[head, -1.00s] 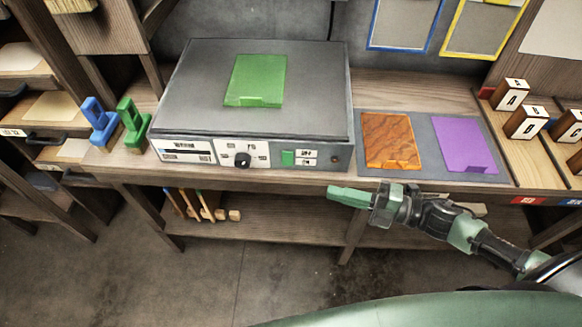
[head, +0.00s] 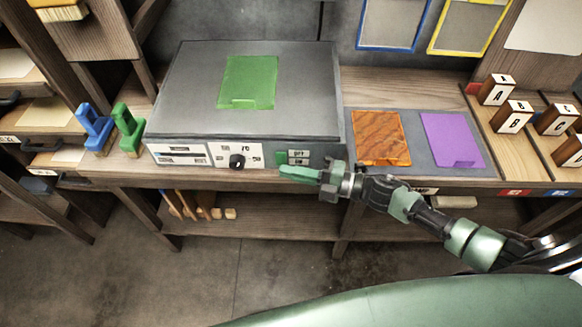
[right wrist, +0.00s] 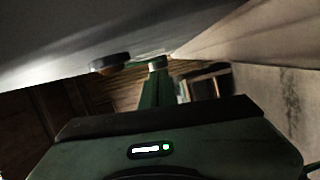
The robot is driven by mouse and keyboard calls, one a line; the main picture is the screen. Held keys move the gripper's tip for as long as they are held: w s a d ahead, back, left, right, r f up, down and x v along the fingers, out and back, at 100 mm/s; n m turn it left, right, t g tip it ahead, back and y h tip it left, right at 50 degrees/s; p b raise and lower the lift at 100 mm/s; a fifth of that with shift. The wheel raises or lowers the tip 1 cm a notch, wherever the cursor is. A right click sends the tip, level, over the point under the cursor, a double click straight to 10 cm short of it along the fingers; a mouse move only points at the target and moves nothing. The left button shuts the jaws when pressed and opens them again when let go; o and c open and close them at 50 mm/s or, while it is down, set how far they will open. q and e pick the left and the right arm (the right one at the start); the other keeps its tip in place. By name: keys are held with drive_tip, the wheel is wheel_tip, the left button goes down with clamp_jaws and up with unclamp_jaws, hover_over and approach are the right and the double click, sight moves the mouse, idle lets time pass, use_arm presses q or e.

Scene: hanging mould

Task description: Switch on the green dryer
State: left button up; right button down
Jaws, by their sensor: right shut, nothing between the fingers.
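The dryer (head: 200,95) is a grey box on the bench, with a green sheet (head: 249,82) on its flat top. Its front panel carries a black knob (head: 237,161) and a green switch (head: 281,157) beside small labels. My right gripper (head: 284,171) is shut and empty, its green fingers just in front of and slightly below the switch. In the right wrist view the fingers (right wrist: 156,92) point at the switch (right wrist: 157,62), with the knob (right wrist: 108,63) to its left. I cannot tell whether they touch. My left gripper is not in view.
An orange-brown sheet (head: 380,138) and a purple sheet (head: 452,140) lie on a grey mat right of the dryer. Blue (head: 95,128) and green (head: 128,128) stands are on the left. Lettered blocks (head: 512,116) stand at right. Brushes (head: 187,205) are on the lower shelf.

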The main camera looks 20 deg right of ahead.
drive_tip(key=shift+w, duration=0.3)
drive_tip(key=shift+d+f, duration=0.1)
drive_tip(key=shift+w+d+n+b, duration=0.1)
drive_tip(key=shift+w+n+b, duration=0.2)
drive_tip(key=shift+b, duration=0.3)
drive_tip(key=shift+s+f, duration=0.1)
